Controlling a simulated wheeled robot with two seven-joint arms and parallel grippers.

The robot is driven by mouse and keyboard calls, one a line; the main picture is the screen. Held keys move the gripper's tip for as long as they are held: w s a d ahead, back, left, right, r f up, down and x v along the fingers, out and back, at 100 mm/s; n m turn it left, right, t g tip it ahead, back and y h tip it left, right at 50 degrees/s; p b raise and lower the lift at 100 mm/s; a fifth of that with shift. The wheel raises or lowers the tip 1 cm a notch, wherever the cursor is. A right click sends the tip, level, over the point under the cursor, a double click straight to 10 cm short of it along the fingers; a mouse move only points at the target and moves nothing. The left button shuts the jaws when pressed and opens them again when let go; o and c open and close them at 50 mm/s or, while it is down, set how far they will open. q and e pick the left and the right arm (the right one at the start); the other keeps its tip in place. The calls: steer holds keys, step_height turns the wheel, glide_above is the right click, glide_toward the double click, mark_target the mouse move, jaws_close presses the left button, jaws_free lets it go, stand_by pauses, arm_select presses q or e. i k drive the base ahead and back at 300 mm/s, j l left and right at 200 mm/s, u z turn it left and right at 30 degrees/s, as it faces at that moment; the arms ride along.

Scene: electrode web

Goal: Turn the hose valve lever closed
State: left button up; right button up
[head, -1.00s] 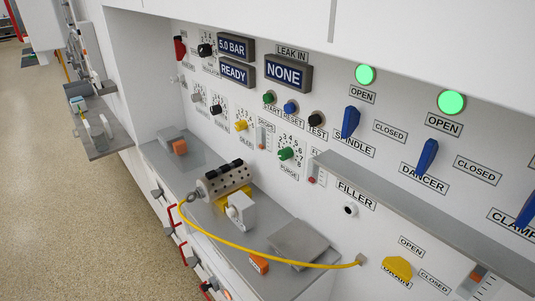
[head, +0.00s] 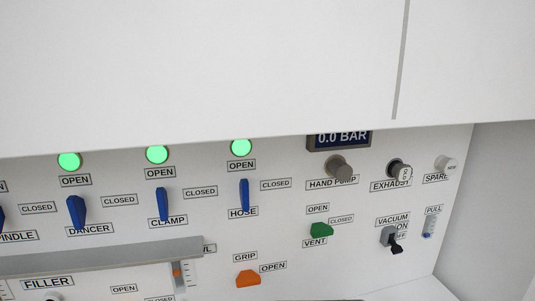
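The blue hose valve lever (head: 244,195) is on the white panel in the middle of the head view, above the HOSE label (head: 243,213). It stands upright, in line with the OPEN label (head: 240,166) above it. The CLOSED label (head: 276,184) is to its right. A green lamp (head: 241,147) is lit above it. Neither of my grippers shows in this view.
Similar blue levers for clamp (head: 162,204) and dancer (head: 76,211) stand to the left. A grey ledge (head: 100,256) juts out below them. The green vent knob (head: 321,230), orange grip knob (head: 247,279) and black vacuum switch (head: 391,239) are nearby. A white overhang (head: 200,75) covers the top.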

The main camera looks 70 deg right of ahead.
mark_target(243, 184)
steer(key=k+j, duration=0.15)
steer(key=k, duration=0.15)
steer(key=z, duration=2)
